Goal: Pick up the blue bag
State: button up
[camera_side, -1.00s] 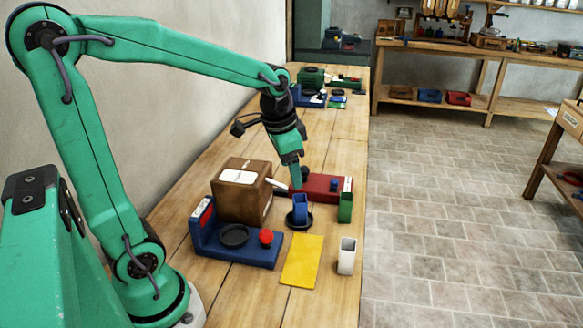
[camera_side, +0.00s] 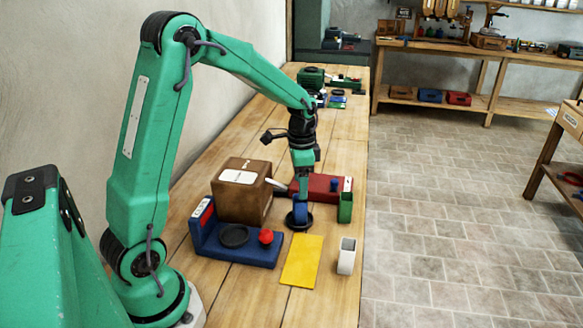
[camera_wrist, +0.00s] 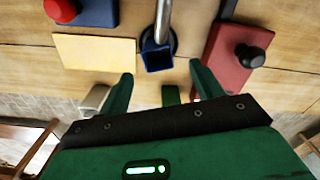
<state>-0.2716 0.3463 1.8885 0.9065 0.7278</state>
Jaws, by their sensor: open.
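The blue bag (camera_side: 300,212) is a small upright, open-topped block standing on a round black dish (camera_side: 289,220). In the wrist view the bag (camera_wrist: 157,59) shows its square open top, just beyond and between my fingertips. My gripper (camera_side: 302,194) points down right above the bag in the side view and hides its upper part. In the wrist view the green fingers of my gripper (camera_wrist: 160,72) are spread apart with nothing between them. I cannot tell whether a finger touches the bag.
A metal tube (camera_wrist: 162,22) ends close by the bag. A cardboard box (camera_side: 240,190), blue base (camera_side: 230,252) and yellow sheet (camera_side: 302,262) lie left and front.

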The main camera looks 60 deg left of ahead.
aim_at(300, 204)
jog(key=shift+f, duration=1.25)
jog(key=shift+f, duration=0.1)
jog(key=shift+s+d+f, duration=0.1)
jog(key=shift+s+f, duration=0.05)
jog(key=shift+f, duration=2.35)
jog(key=c, duration=1.2)
jog(key=shift+r, duration=0.1)
